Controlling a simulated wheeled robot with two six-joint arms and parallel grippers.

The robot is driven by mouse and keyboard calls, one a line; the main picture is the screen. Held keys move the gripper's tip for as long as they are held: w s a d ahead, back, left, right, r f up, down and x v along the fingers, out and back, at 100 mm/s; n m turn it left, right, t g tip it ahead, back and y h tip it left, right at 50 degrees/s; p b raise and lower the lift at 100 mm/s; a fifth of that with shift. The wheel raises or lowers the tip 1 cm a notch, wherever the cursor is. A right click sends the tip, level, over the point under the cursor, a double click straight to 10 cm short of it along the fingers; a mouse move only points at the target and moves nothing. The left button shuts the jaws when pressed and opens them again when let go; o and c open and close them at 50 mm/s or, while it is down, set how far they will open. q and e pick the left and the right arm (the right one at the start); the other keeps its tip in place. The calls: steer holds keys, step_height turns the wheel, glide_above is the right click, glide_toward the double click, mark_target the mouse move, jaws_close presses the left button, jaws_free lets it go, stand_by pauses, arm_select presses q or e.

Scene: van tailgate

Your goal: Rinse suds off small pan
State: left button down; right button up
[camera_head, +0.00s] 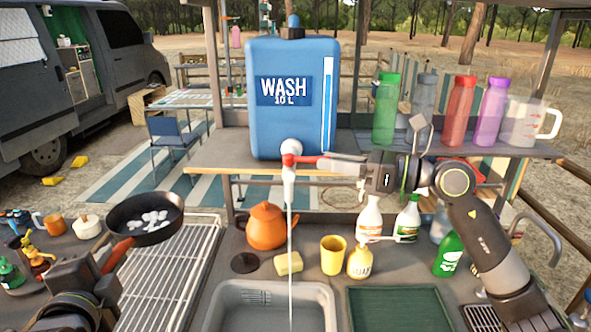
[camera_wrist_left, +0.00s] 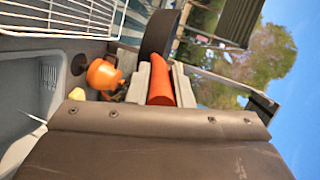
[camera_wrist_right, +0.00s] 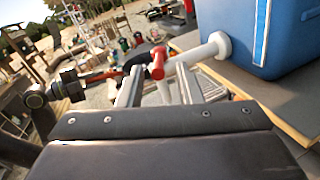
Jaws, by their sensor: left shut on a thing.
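The small dark pan (camera_head: 124,228) has white suds (camera_head: 150,220) inside. My left gripper (camera_head: 106,268) is shut on its orange handle (camera_wrist_left: 160,85) and holds it above the drying rack, left of the sink. The pan's dark side also shows in the left wrist view (camera_wrist_left: 159,34). A blue WASH container (camera_head: 292,125) stands on the shelf. Water (camera_head: 290,240) runs from its white tap (camera_head: 289,174) down into the grey sink (camera_head: 240,296). My right gripper (camera_head: 342,165) is beside the red tap lever (camera_wrist_right: 157,62); its fingers are apart, with the lever at their tips.
An orange kettle (camera_head: 266,228), yellow sponge (camera_head: 288,264), yellow cup (camera_head: 333,254) and several bottles stand behind the sink. A wire drying rack (camera_head: 175,275) lies left of it, a green mat (camera_head: 398,310) right. Coloured bottles line the shelf at right.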

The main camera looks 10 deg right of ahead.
steer(key=b+v, duration=0.2)
steer(key=v, duration=0.4)
steer(key=shift+s+d+b, duration=0.2)
steer(key=shift+d+b, duration=0.1)
steer(key=shift+b, duration=0.05)
stand_by(0.5)
